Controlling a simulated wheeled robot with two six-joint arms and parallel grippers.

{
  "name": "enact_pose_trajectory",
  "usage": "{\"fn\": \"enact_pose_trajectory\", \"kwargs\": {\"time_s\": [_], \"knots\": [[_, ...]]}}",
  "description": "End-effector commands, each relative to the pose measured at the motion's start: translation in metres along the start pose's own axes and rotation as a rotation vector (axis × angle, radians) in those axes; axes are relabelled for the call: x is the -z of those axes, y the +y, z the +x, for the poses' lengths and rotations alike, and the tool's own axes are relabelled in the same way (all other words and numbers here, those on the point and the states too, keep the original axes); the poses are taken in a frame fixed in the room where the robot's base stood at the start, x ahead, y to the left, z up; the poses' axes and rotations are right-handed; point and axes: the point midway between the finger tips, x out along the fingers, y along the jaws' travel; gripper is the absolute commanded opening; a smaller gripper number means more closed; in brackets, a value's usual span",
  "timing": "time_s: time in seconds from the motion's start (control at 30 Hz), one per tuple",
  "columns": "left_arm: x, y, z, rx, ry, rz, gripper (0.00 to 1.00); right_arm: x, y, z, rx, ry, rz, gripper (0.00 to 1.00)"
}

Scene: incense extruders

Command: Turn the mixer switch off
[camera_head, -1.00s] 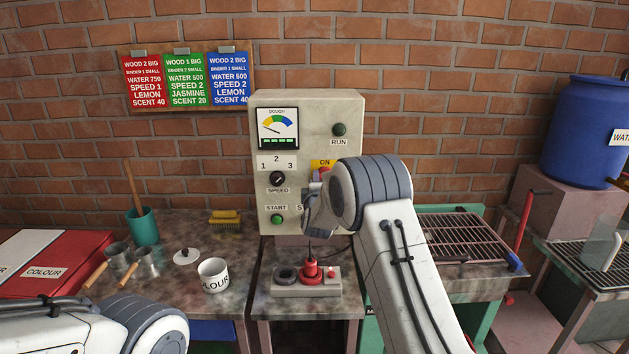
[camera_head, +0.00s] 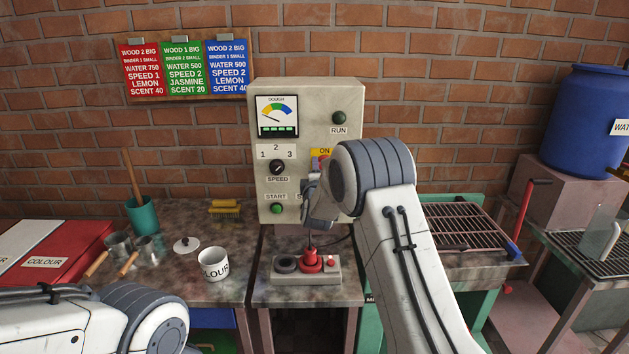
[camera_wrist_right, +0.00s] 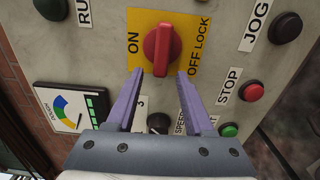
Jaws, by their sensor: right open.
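The mixer switch is a red rotary knob (camera_wrist_right: 161,48) on a yellow plate (camera_wrist_right: 190,28). In the right wrist view, "ON" is left of the knob and "OFF LOCK" right of it; the knob's raised bar runs roughly up and down between these labels. My right gripper (camera_wrist_right: 160,73) is open, its two purple fingers spread either side of the knob's near end. I cannot tell whether they touch it. In the head view my right wrist hides most of the switch on the control box (camera_head: 350,98). My left gripper is out of view; only my left arm shows.
The box carries a speed knob (camera_head: 277,167), a green start button (camera_head: 277,209) and a dough meter (camera_head: 277,115). The stop button (camera_wrist_right: 252,91) and jog button (camera_wrist_right: 287,27) are close to the switch. A small red-knobbed controller (camera_head: 309,262) stands below on the bench.

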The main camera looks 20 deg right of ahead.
Motion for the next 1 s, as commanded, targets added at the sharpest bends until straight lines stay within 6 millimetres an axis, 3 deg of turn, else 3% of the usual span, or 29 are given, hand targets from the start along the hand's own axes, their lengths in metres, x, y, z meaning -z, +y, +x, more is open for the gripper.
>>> {"fn": "enact_pose_trajectory", "kwargs": {"time_s": [0.3, 0.5, 1.0], "knots": [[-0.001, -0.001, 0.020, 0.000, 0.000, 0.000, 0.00, 0.001, -0.002, -0.058, 0.000, 0.002, 0.000, 0.53], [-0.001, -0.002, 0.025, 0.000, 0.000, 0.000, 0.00, 0.001, -0.001, -0.083, -0.001, 0.003, 0.000, 0.53], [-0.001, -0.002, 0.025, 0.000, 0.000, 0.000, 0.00, 0.001, 0.000, -0.089, 0.000, 0.002, 0.000, 0.53]]}}
